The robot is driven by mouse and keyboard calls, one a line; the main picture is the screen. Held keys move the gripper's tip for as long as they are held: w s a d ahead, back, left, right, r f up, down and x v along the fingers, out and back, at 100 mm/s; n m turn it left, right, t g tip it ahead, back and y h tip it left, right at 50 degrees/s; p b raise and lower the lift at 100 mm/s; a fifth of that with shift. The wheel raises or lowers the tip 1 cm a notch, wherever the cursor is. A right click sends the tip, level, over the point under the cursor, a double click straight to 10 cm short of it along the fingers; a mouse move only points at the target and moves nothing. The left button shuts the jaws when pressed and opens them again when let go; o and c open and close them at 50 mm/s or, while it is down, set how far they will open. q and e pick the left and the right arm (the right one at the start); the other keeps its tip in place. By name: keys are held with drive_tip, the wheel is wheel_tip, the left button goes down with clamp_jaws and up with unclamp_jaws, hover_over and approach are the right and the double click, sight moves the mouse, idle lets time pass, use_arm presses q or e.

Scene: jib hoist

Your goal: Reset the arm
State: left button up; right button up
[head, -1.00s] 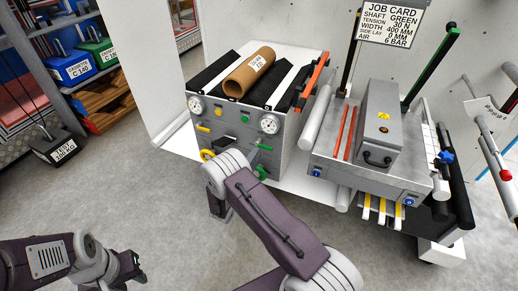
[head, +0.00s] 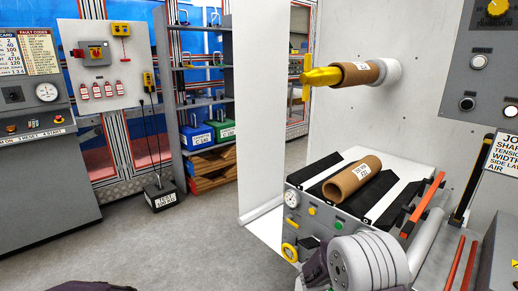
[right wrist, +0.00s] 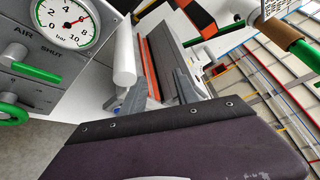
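The task names only the arm. My right arm shows low in the head view as a grey ringed joint (head: 365,262) in front of the roll stand (head: 300,225). Its gripper is hidden there. In the right wrist view my right gripper (right wrist: 160,92) shows two grey fingers standing apart, with nothing seen held between them. Beyond the fingers are a white roller (right wrist: 123,55) and an orange strip (right wrist: 150,70). A gauge (right wrist: 68,22) and green handles (right wrist: 36,70) are at the left. My left gripper is out of view.
A cardboard core (head: 352,178) lies on the stand's top. Another core (head: 360,74) sits on a yellow-tipped shaft on the wall above. Floor between is clear.

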drive_tip(key=s+a+f+m+g+y, duration=0.3)
drive_tip(key=s+f+m+y, duration=0.15)
drive_tip(key=s+m, duration=0.4)
drive_tip(key=s+a+f+m+g+y, duration=0.25)
drive_tip(key=s+a+m+y, duration=0.2)
drive_tip(key=s+m, duration=0.45)
drive_tip(key=a+f+m+t+y, duration=0.35)
drive_tip(key=a+m+y, duration=0.35)
drive_tip(key=a+m, duration=0.6)
wheel_tip(320, 180, up, 17)
drive_tip(key=m+p, duration=0.3)
drive_tip(key=p, duration=1.5)
drive_tip(key=shift+w+d, duration=0.25)
drive_tip(key=shift+d, duration=0.2)
